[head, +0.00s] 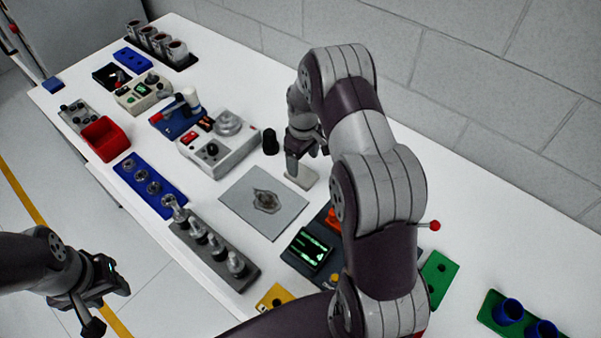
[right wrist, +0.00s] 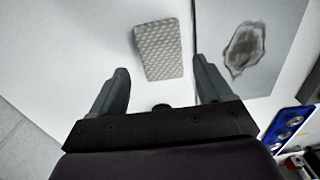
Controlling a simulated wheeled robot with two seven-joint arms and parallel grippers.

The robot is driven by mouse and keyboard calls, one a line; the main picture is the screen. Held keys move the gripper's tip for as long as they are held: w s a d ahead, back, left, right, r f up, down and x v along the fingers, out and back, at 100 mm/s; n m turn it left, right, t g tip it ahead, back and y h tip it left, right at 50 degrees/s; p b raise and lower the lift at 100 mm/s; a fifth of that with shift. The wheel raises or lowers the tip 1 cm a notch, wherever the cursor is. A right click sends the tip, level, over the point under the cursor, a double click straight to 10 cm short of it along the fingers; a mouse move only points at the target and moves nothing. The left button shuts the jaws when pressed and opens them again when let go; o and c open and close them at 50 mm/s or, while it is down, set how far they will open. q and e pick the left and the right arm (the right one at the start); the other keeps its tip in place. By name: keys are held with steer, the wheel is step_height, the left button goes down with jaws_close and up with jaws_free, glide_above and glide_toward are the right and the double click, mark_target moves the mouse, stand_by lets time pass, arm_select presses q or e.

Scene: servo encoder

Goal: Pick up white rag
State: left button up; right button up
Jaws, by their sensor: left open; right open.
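The white rag (head: 303,179) lies flat on the white table, just right of the grey mat and partly hidden by my right gripper in the head view. In the right wrist view, the rag (right wrist: 160,48) is a small quilted rectangle, slightly tilted, lying beyond the fingertips and roughly centred between them. My right gripper (right wrist: 162,82) is open and empty; it also shows in the head view (head: 302,158), above the rag. I cannot tell the exact height of the gap. My left gripper (head: 108,292) is open and empty, off the table's near left edge.
The grey mat (head: 236,192) bears a dark stain (head: 267,201). A black cylinder (head: 270,141) stands close left of my right gripper. A control box (head: 218,148) and a dark panel with a green display (head: 308,248) are nearby. A wall (head: 480,90) runs behind.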

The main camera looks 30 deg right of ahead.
mark_target(304, 175)
steer(key=shift+s+f+p, duration=0.55)
steer(key=shift+f+p, duration=0.15)
steer(key=f, duration=0.2)
steer(key=w+f, duration=0.1)
steer(key=f, duration=0.1)
steer(key=shift+f+p, duration=0.15)
steer(key=shift+p, duration=0.25)
arm_select(q)
steer(key=shift+s+r, duration=0.25)
steer(key=shift+r, duration=1)
arm_select(e)
steer(key=shift+s+d, duration=0.1)
steer(key=shift+s, duration=0.1)
steer(key=c, duration=0.8)
steer(key=shift+c, duration=0.5)
arm_select(q)
steer(key=shift+s, duration=0.1)
steer(key=shift+f, duration=0.1)
arm_select(e)
steer(key=shift+r, duration=0.25)
